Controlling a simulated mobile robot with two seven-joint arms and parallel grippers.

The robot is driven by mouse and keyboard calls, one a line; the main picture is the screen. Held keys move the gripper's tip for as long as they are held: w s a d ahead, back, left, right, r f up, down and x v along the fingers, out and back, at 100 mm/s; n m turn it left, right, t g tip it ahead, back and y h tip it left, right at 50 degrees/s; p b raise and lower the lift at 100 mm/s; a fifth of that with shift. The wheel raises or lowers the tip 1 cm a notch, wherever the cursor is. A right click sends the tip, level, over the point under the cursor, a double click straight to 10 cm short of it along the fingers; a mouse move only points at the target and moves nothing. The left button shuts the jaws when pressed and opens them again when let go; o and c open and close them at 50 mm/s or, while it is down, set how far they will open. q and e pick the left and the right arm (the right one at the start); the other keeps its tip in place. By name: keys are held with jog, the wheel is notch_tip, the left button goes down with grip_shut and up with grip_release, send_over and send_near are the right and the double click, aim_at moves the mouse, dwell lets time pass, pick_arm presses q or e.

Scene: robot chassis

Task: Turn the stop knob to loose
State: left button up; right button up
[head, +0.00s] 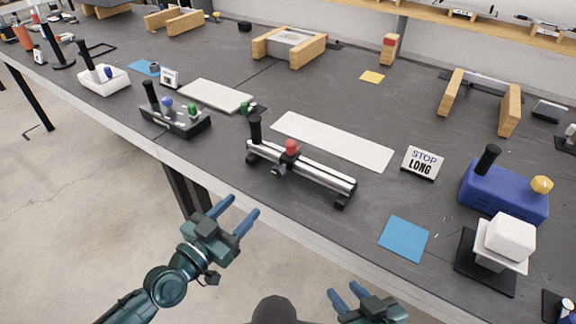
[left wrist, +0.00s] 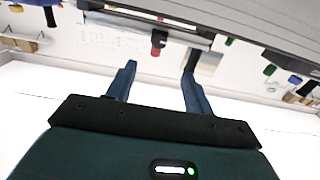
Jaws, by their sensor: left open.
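A two-rod rail fixture (head: 322,174) stands near the table's front edge, with a black upright handle (head: 255,130) at its left end. A red knob (head: 292,146) sits on its slider, and a small dark knob (head: 278,170) sticks out at the front below it. I cannot tell from its look how it is set. My left gripper (head: 242,206) is open and empty, in front of the table edge, left of and apart from the fixture. The red knob also shows beyond its fingers in the left wrist view (left wrist: 158,38). My right gripper (head: 346,289) is open at the bottom.
A "STOP LONG" sign (head: 422,162) stands right of the fixture. A white strip (head: 333,140) lies behind it, and a blue square (head: 404,238) to its right. A black box with joystick and coloured knobs (head: 175,121) is left, a blue box (head: 503,193) right.

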aim_at(277, 173)
pick_arm(q)
jog(key=x, duration=1.2)
jog(key=shift+s+f+b, duration=0.1)
jog(key=shift+b, duration=0.3)
jog(key=shift+w+d, duration=0.35)
jog(key=shift+w, duration=0.1)
jog(key=shift+w+d, duration=0.1)
jog(key=shift+w, duration=0.05)
jog(key=shift+c, duration=0.2)
